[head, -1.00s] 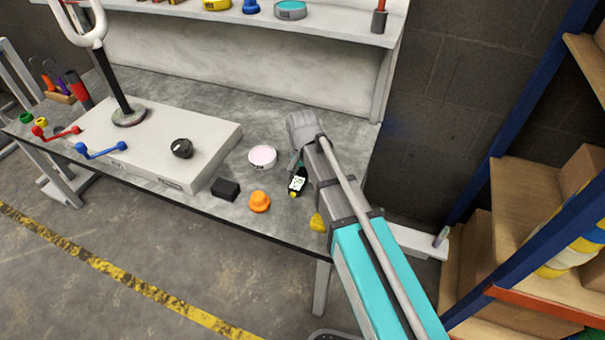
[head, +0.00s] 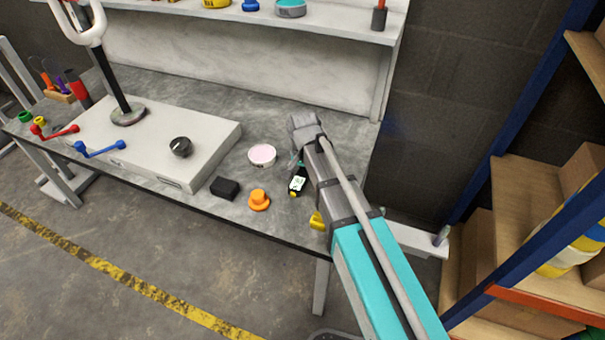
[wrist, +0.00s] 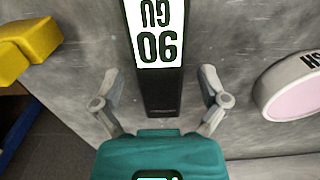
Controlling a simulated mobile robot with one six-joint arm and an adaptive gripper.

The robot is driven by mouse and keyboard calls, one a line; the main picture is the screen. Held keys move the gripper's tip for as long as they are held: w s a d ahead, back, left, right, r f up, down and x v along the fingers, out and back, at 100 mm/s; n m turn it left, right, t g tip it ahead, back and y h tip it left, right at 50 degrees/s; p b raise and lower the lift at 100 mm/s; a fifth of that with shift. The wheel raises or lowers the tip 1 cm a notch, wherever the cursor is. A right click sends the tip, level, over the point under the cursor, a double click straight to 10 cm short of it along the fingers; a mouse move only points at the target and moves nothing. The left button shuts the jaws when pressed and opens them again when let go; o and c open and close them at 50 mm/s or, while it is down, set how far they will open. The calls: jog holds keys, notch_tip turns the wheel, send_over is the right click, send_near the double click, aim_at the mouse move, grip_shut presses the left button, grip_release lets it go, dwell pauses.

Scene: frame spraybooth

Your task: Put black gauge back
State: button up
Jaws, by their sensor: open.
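The black gauge (head: 298,185) lies on the grey bench top near its right end, with a white label facing up. In the wrist view the black gauge (wrist: 160,98) shows its label reading "GU 90". My gripper (wrist: 158,86) is open, with one finger on each side of the gauge's plain black end. Clear gaps show between the fingers and the gauge. In the head view my arm's wrist hides most of the gripper.
A pink-topped round tin (head: 262,155), an orange knob-shaped piece (head: 259,200) and a black block (head: 225,188) lie left of the gauge. A yellow piece (head: 317,220) is close on its right. A white slab (head: 150,150) fills the bench's left.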

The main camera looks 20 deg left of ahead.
jog(key=shift+r, duration=0.1)
notch_tip(320, 180, up, 8)
jog(key=p, duration=0.8)
jog(key=w+d+r+p, duration=0.1)
jog(key=d+r+p, duration=0.1)
jog(key=r+p, duration=0.9)
jog(key=w+d+r+m+p, duration=0.1)
jog(key=w+d+r+p, duration=0.1)
jog(key=r+p, duration=0.9)
dwell(0.8)
dwell(0.6)
jog(key=s+d+r+p, duration=0.1)
jog(key=s+d, duration=0.1)
jog(key=d, duration=0.8)
jog(key=s+d+n+p, duration=0.1)
jog(key=s+d, duration=0.2)
jog(key=d, duration=0.8)
jog(key=s+d+r+p, duration=0.1)
jog(key=s+d, duration=0.2)
jog(key=d, duration=0.8)
jog(key=shift+s+d+r+n, duration=0.25)
jog(key=shift+r+n, duration=0.1)
jog(key=shift+n, duration=0.05)
